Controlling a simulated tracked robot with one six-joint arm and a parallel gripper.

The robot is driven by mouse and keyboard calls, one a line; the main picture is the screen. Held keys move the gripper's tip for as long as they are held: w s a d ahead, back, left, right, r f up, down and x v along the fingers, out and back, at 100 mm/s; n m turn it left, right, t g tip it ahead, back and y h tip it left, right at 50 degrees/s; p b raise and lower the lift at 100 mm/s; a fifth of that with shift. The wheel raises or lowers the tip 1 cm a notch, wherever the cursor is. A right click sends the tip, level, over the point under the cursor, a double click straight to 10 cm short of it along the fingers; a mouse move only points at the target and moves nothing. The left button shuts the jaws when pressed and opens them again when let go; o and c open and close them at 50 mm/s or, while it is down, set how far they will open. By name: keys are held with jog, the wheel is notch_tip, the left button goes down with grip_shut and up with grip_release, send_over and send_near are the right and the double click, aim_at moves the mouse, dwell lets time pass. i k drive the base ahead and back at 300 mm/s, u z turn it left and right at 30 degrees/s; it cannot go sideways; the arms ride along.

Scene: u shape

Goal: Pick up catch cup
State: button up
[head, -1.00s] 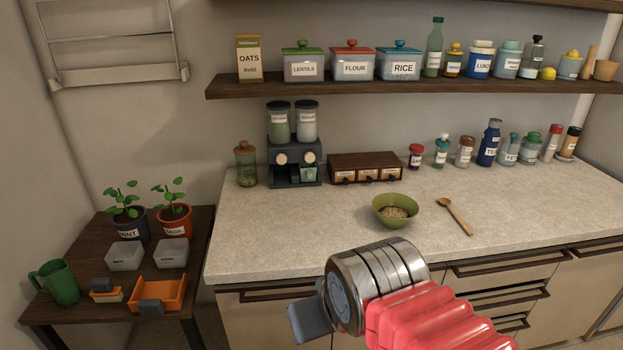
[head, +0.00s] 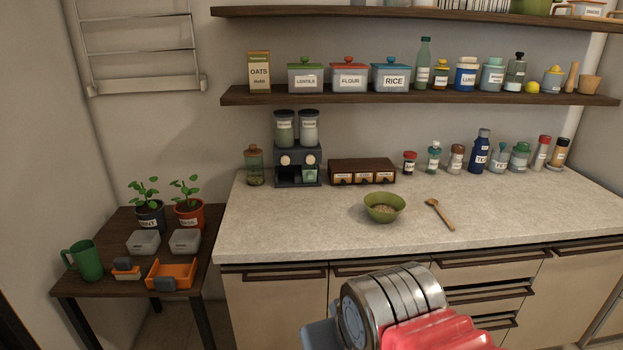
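A dark two-hopper dispenser (head: 297,165) stands at the back left of the counter. A small green cup (head: 311,174), which looks like the catch cup, sits in its lower right bay, under the right spout. My gripper (head: 319,335) shows only as a blue-grey piece at the bottom edge, beyond my metal and red wrist. It is in front of the counter, well below and apart from the cup. Its fingertips are mostly hidden, so I cannot tell whether it is open or holds anything.
A green bowl (head: 384,207) and a wooden spoon (head: 440,214) lie on the counter. A lidded jar (head: 254,166) stands left of the dispenser, and a small drawer box (head: 361,171) stands right. The shelf (head: 420,95) hangs above. The counter before the dispenser is clear.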

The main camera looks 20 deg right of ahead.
aim_at(309, 173)
jog(key=z, duration=0.25)
jog(key=i, duration=1.35)
jog(key=z, duration=0.25)
